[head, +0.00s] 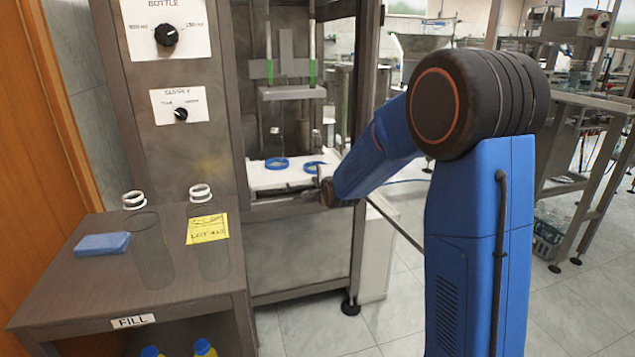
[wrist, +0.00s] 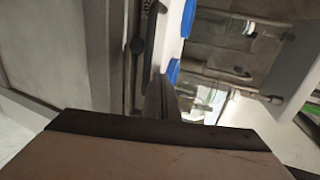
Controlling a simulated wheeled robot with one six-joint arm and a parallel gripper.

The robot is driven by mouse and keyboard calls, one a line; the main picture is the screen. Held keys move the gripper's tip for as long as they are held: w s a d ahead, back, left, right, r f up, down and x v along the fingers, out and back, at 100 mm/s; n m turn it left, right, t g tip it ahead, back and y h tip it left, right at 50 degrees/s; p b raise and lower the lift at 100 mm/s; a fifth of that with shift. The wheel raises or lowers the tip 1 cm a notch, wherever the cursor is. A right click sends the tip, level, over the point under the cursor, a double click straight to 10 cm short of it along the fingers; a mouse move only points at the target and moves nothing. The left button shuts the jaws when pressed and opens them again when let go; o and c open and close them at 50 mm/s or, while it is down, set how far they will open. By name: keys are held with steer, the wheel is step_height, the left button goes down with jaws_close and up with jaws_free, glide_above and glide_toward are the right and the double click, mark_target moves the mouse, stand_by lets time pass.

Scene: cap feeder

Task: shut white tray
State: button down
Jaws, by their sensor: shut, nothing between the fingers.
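The white tray (head: 262,181) sits low in the opening of the steel machine, with two blue rings on it, one in the middle (head: 277,163) and one at the right (head: 312,167). How far it sticks out is hard to tell. My gripper (head: 318,172) is shut and empty at the tray's front right side, partly hidden by my wrist. In the wrist view the dark fingers (wrist: 162,98) point at the tray's white edge (wrist: 172,45), close to it; contact cannot be told.
A brown side table (head: 70,290) at the left holds a blue sponge (head: 102,244), a yellow note (head: 207,229) and two clear bottles with white necks. The machine's right frame post (head: 362,150) stands close to my forearm. The tiled floor in front is clear.

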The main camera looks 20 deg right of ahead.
mark_target(311, 173)
steer(key=shift+w, duration=2.45)
steer(key=shift+s, duration=0.1)
